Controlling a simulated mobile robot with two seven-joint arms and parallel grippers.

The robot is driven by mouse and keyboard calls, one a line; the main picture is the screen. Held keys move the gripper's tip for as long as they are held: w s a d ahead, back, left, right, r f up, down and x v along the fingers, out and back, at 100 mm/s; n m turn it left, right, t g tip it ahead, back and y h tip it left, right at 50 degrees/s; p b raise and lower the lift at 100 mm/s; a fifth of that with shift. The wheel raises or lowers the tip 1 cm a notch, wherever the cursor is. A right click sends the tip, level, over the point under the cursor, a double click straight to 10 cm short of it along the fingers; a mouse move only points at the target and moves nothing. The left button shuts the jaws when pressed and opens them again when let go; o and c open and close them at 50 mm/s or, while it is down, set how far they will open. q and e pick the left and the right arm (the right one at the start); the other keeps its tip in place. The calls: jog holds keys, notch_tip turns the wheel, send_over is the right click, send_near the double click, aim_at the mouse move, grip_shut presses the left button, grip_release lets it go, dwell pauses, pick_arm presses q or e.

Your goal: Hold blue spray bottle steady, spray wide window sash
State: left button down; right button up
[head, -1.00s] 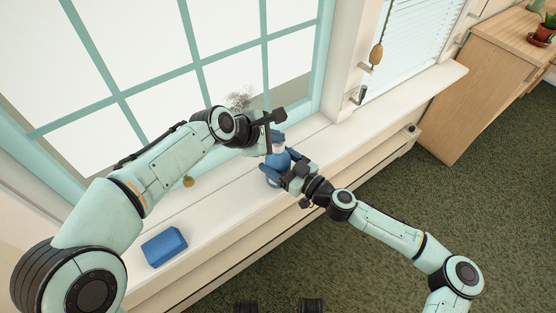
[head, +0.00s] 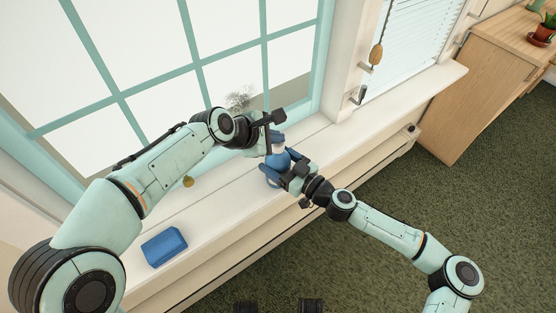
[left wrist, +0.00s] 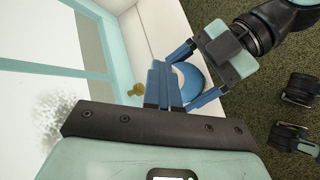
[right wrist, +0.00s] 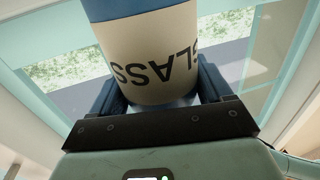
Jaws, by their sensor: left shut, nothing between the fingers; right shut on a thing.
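The blue spray bottle (head: 273,180) stands at the window sill, partly hidden by my grippers. My right gripper (head: 284,168) is shut around its body. The right wrist view shows the bottle's pale label (right wrist: 150,62) with upside-down letters between the fingers (right wrist: 160,95). My left gripper (head: 274,146) is at the bottle's top, its fingers (left wrist: 163,85) shut together with nothing between them. In the left wrist view the bottle's round blue body (left wrist: 192,82) lies just beyond those fingers; contact is unclear. The wide window sash (head: 158,72) has teal bars. A grey speckled patch (head: 239,98) shows on its glass.
A blue block (head: 164,247) lies on the white sill (head: 215,205) at the left. A brass knob (head: 188,182) is at the sash's lower edge. A cord with a wooden pull (head: 376,54) hangs at the right. A wooden cabinet (head: 500,85) stands farther right.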

aim_at(275, 145)
pick_arm(q)
jog(key=shift+r, duration=2.25)
pick_arm(e)
jog(key=shift+r, duration=0.1)
pick_arm(q)
jog(key=shift+s, duration=0.1)
pick_arm(e)
jog(key=o, duration=1.5)
